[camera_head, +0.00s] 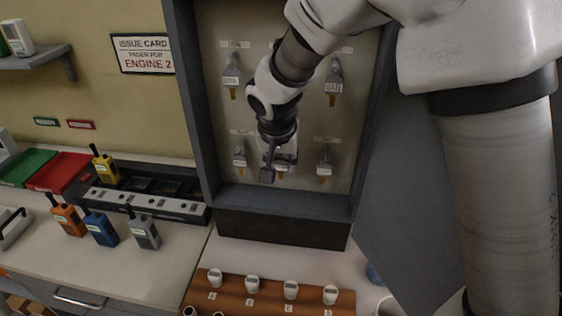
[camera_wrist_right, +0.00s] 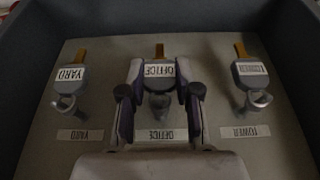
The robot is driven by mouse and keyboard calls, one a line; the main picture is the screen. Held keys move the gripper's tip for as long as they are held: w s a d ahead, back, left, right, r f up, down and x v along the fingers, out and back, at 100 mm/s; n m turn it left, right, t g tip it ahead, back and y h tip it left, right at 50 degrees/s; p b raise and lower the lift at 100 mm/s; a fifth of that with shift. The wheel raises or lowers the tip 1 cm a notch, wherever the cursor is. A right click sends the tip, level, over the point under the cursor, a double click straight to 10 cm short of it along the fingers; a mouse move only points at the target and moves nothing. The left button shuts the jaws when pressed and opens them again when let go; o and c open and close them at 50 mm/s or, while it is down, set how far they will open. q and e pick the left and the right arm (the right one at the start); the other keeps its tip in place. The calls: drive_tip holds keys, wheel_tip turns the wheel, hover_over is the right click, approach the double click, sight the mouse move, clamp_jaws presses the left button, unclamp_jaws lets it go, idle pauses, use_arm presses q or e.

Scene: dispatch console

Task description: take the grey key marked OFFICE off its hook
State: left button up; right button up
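The grey OFFICE key (camera_wrist_right: 158,71) hangs at its hook in the middle of the lower row, between the YARD key (camera_wrist_right: 69,78) and the TOWER key (camera_wrist_right: 252,74). The wrist view shows the labels upside down. My right gripper (camera_wrist_right: 160,85) has one finger on each side of the OFFICE key's grey head, with no clear gap at the fingertips. In the head view my right gripper (camera_head: 280,172) is at the board and hides most of this key. My left gripper is not in view.
The key cabinet (camera_head: 196,100) has raised dark side walls around the board. Other keys hang close by, including an upper-left key (camera_head: 231,80) and an upper-right key (camera_head: 334,84). Radios (camera_head: 101,228) stand on the counter at left. A brown peg board (camera_head: 262,305) lies below.

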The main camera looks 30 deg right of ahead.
drive_tip(key=shift+s, duration=0.1)
idle(0.3)
drive_tip(key=shift+r, duration=0.25)
idle(0.3)
drive_tip(key=shift+s+a+p, duration=0.8)
drive_tip(key=shift+s+a, duration=0.2)
drive_tip(key=shift+s, duration=0.2)
drive_tip(key=shift+s+a+r+p, duration=0.35)
drive_tip(key=shift+s+a+p, duration=0.15)
drive_tip(key=shift+s+p, duration=0.2)
drive_tip(key=shift+s+a+r+p, duration=0.3)
drive_tip(key=shift+s+a+p, duration=0.2)
drive_tip(key=shift+s+p, duration=0.2)
drive_tip(key=shift+s+a+r+p, duration=0.35)
drive_tip(key=shift+s+a+p, duration=0.15)
drive_tip(key=shift+s+p, duration=0.15)
